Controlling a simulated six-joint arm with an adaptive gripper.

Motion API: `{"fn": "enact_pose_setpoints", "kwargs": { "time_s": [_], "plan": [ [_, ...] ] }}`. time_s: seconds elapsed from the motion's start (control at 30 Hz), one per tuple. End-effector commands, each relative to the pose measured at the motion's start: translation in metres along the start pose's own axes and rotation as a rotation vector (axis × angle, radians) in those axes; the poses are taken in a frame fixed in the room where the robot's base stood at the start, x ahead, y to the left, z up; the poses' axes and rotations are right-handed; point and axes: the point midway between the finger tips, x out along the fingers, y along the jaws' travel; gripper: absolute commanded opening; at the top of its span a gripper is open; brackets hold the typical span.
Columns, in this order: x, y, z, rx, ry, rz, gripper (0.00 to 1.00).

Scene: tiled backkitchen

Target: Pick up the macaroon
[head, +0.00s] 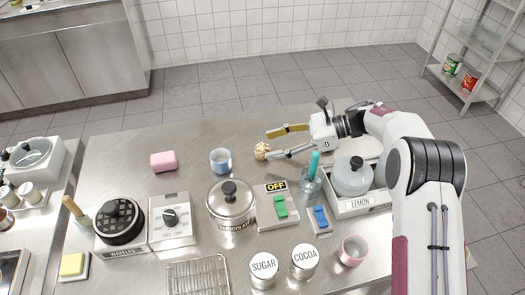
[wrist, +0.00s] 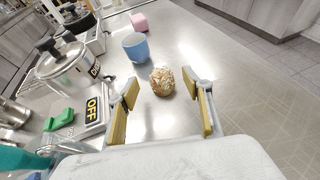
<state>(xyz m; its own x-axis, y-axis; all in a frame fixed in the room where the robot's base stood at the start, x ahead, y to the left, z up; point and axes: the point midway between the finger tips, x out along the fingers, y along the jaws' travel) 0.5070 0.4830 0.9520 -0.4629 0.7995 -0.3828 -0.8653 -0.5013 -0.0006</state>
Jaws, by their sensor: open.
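The macaroon (head: 262,151) is a small round ball with a rough, pale golden-brown surface. It sits on the steel table near its far edge. It also shows in the wrist view (wrist: 162,82), just beyond my fingertips and roughly centred in the gap between them. My gripper (head: 270,145) reaches in from the right, low over the table, with its fingers pointing left toward the macaroon. In the wrist view my gripper (wrist: 163,88) is open, with one yellow-padded finger on each side and nothing between the pads.
A lidded pot (head: 231,203), an OFF switch box (head: 279,207) and a jar with a teal-handled tool (head: 311,181) stand nearer. The table beyond the macaroon is clear.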

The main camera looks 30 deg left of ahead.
Motion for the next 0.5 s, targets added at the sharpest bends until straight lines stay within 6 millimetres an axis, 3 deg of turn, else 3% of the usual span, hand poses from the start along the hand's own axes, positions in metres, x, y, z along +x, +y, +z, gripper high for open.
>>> {"fn": "enact_pose_setpoints", "kwargs": {
  "time_s": [0.3, 0.5],
  "plan": [
    [0.034, 0.0, -0.009, 0.0, 0.0, 0.002, 0.5],
    [0.045, 0.0, -0.009, 0.0, 0.0, 0.001, 0.5]
  ]
}}
